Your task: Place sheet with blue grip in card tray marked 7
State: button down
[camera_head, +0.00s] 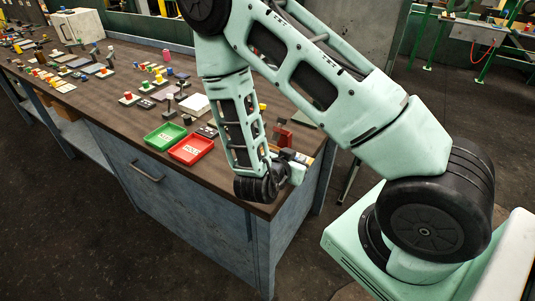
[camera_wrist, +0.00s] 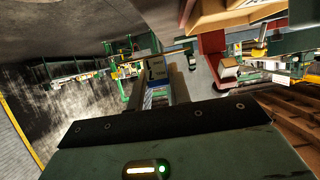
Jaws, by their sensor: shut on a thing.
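My gripper (camera_wrist: 158,88) is shut on a small blue piece (camera_wrist: 160,71) with a pale patch, seen between the fingers in the wrist view. It looks like the blue grip, but the sheet itself cannot be made out clearly. In the head view my gripper (camera_head: 291,170) is at the right end of the workbench, partly hidden by my arm. A card tray marked 7 cannot be told apart in either view.
The long workbench (camera_head: 110,98) carries a green tray (camera_head: 165,136), a red tray (camera_head: 191,152) and many small parts. A red upright piece (camera_head: 284,137) stands close behind my gripper; a red block (camera_wrist: 212,44) also shows in the wrist view.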

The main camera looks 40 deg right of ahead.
jog(key=w, duration=0.1)
jog(key=w+a+p, duration=0.1)
jog(key=w, duration=0.1)
jog(key=w+a, duration=0.1)
jog(key=w, duration=0.1)
jog(key=shift+w+r, duration=0.1)
jog(key=w+p, duration=0.1)
jog(key=w, duration=0.1)
jog(key=w+a, duration=0.1)
jog(key=shift+w+a+p, duration=0.1)
jog(key=shift+w+p, duration=0.25)
jog(key=shift+s+f, duration=0.15)
jog(key=shift+f, duration=0.6)
jog(key=shift+f, duration=0.15)
jog(key=shift+f+b, duration=0.3)
jog(key=shift+f, duration=0.2)
jog(key=c, duration=1.3)
grip_release()
jog(key=shift+r, duration=0.1)
